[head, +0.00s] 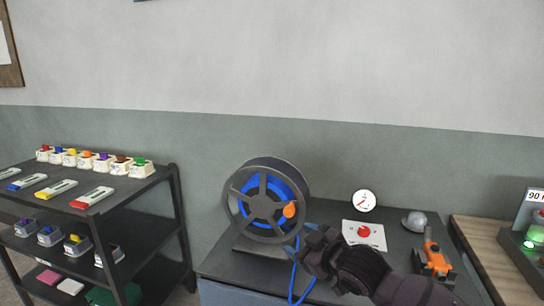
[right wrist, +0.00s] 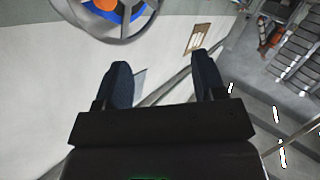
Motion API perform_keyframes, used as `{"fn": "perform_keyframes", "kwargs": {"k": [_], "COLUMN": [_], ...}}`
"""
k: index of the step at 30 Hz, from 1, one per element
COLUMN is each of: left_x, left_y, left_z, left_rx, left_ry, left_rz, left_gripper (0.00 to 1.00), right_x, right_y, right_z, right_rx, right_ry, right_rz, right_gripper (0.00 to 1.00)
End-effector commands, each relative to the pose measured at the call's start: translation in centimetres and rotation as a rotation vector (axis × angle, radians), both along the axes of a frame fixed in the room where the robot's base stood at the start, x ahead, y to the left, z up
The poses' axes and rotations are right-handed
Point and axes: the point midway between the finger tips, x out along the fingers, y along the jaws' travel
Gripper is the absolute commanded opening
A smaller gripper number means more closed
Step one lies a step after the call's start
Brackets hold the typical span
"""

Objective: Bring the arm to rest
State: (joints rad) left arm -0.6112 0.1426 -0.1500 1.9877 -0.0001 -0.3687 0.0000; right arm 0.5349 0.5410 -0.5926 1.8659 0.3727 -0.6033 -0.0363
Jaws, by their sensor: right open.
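My right gripper (head: 308,243) is in front of the hose reel (head: 266,199), at its lower right, over the dark bench top. In the right wrist view its two fingers (right wrist: 163,82) are apart with nothing between them. The reel has a dark round frame, blue hose inside and an orange piece on its right side; its rim (right wrist: 130,36) also shows at the top of the right wrist view. A blue hose hangs down beside the gripper, and I cannot tell whether they touch. My left gripper is not in view.
The bench (head: 325,212) also carries a white plate with a red button (head: 364,232), a round gauge (head: 364,201), a grey dome (head: 414,221) and an orange tool (head: 433,258). A dark shelf rack (head: 176,205) with several small items stands left. A wooden table (head: 490,250) stands right.

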Motion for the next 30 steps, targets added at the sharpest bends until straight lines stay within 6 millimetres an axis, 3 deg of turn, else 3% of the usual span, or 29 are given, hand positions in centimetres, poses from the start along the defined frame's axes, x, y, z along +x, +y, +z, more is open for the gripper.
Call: {"fn": "perform_keyframes", "kwargs": {"k": [11,17,23,30], "left_x": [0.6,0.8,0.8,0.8], "left_y": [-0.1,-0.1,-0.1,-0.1], "left_z": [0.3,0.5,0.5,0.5], "left_rx": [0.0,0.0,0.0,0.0], "left_ry": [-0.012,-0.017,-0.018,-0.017], "left_rz": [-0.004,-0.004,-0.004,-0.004], "left_gripper": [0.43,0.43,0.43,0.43], "right_x": [-5.3,-9.5,-15.2,-24.1], "right_y": [-6.8,-11.4,-15.9,-19.9], "right_z": [-7.1,-12.1,-18.0,-24.8], "right_rx": [0.189,0.217,0.214,0.212], "right_ry": [-0.025,0.019,0.12,0.297], "right_rz": [-0.223,-0.373,-0.532,-0.698], "right_gripper": [0.64,0.64,0.64,0.64]}}
